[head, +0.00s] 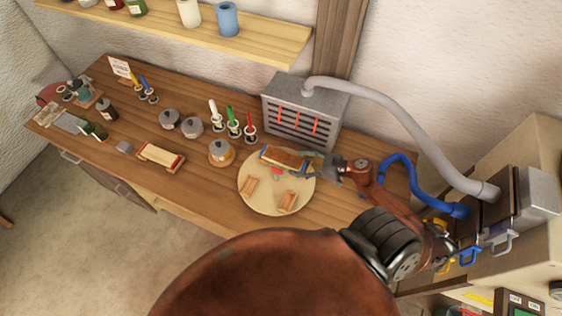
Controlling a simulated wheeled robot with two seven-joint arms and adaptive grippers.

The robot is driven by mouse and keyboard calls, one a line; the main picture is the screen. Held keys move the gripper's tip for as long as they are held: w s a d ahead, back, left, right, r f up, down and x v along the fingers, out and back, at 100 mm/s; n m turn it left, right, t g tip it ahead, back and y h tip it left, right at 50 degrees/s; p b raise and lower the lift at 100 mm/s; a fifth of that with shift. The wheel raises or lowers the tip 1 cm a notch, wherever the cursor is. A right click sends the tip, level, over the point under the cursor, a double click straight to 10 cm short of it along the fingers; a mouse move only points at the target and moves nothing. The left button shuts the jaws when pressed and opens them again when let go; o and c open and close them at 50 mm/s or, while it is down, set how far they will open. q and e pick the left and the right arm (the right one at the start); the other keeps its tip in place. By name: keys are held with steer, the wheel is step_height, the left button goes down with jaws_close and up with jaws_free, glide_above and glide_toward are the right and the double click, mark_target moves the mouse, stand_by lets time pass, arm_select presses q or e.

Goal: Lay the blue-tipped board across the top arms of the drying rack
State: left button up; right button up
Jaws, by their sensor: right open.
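A brown board with blue at its left end (285,158) lies over the far part of a round pale disc (252,207) on the bench. My right gripper (312,169) is open at the right end of this board, and its fingers overlap that end in the picture. I cannot tell whether they touch it. What bears the board is too small to make out. I cannot pick out the drying rack with its top arms for sure. My left gripper is not in view.
Two small wooden blocks (287,201) (248,186) sit on the disc. Behind stands a grey slotted box (300,112) with a hose (410,125). Colour-handled tools (232,122), lidded pots (193,127), a jar (221,152) and a red-ended board (160,156) stand left. The bench's front edge is mostly clear.

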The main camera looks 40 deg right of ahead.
mark_target(287, 160)
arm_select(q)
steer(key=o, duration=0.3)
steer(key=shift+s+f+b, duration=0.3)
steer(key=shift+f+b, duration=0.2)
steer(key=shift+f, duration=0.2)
arm_select(e)
steer(key=shift+x, duration=0.85)
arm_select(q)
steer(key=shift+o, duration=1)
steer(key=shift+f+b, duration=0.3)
arm_select(e)
steer(key=shift+w+f, duration=0.2)
steer(key=shift+f, duration=0.1)
arm_select(q)
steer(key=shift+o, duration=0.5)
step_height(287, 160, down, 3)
steer(key=b, duration=0.3)
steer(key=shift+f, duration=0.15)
arm_select(e)
steer(key=x, duration=0.3)
steer(key=shift+w+d+f, duration=0.1)
steer(key=shift+w+f, duration=0.05)
steer(key=shift+w, duration=0.6)
steer(key=shift+c, duration=0.5)
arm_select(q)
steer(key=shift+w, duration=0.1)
arm_select(e)
steer(key=shift+a, duration=0.25)
steer(key=c, duration=1.3)
